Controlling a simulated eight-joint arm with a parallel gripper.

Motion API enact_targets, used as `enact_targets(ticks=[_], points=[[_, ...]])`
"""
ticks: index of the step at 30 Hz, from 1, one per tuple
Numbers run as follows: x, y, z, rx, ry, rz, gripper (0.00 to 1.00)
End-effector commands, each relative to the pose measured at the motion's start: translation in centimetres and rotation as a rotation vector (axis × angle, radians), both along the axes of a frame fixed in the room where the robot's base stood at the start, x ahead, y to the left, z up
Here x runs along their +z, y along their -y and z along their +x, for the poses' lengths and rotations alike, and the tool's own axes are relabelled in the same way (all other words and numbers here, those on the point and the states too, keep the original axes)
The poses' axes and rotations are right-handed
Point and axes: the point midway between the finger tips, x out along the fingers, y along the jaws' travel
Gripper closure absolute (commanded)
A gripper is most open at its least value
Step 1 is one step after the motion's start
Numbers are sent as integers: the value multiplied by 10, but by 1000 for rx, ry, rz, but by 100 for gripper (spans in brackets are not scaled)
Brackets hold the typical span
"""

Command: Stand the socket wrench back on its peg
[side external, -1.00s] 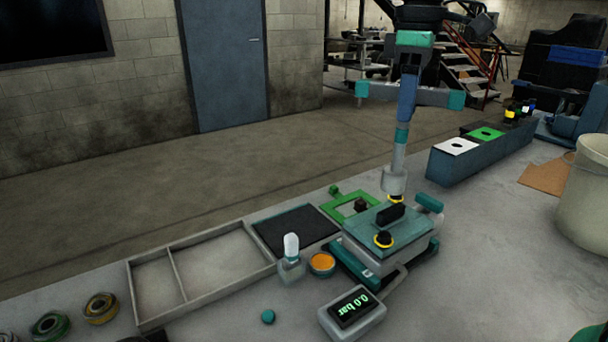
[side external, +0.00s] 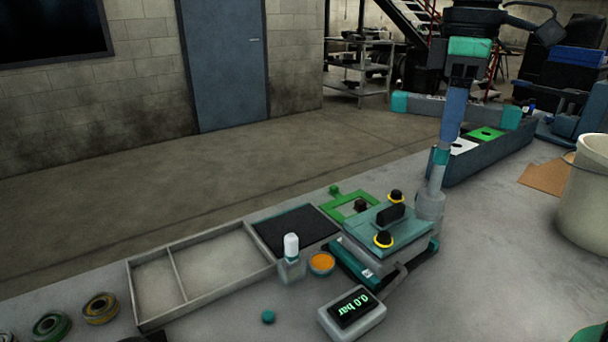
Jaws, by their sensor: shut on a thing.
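The socket wrench (side external: 452,122) is upright with a slight tilt. It has a blue shaft, a teal band, a grey socket at the bottom and a grey crossbar with teal ends. My gripper (side external: 466,68) is shut on its upper part. The socket (side external: 430,204) is in front of the right edge of the teal-topped fixture (side external: 372,238) in this view; whether it touches anything is unclear. I cannot make out the peg.
A gauge reading 0.0 bar (side external: 352,313), a white-capped bottle (side external: 291,262) and an orange-filled dish (side external: 321,262) stand near the fixture. A divided tray (side external: 205,271) lies left. A blue box (side external: 478,155) and a pale bucket (side external: 587,195) stand right. Bench between fixture and bucket is clear.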

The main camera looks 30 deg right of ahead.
Motion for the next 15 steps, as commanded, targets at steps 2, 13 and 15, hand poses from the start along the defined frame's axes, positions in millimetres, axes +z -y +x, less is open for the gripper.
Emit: enact_targets(ticks=[2, 13, 15], points=[[-3, -9, 12, 38, 1, 0, 100], [-54, -129, 91, 372, 0, 1, 100], [-66, -151, 96, 422, 1, 2, 100]])
